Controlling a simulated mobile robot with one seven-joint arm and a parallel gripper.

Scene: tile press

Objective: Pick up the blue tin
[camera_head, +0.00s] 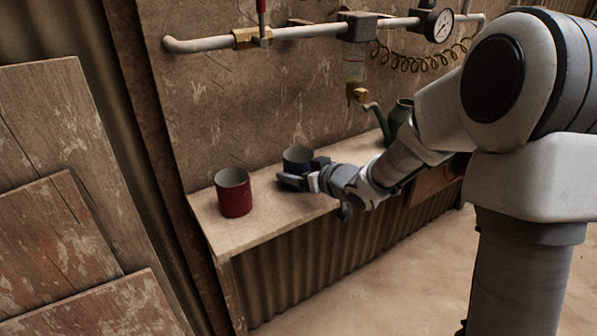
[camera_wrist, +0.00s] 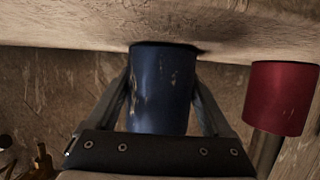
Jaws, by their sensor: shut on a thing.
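The blue tin (camera_wrist: 161,88) is dark blue with worn pale patches and is in the middle of the wrist view. My gripper (camera_wrist: 162,95) has one finger on each side of it and is shut on it. In the head view the blue tin (camera_head: 297,158) is at the shelf, partly hidden behind my gripper (camera_head: 296,178). Its open top shows there. In the wrist view its end is against or very near the shelf surface; I cannot tell whether it touches.
A red tin (camera_head: 234,194) stands on the shelf (camera_head: 268,216) left of the blue tin; it also shows at the right of the wrist view (camera_wrist: 283,97). A green can with a spout (camera_head: 398,119) is farther right. A pipe (camera_head: 205,43) with a gauge (camera_head: 438,25) runs along the wall above.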

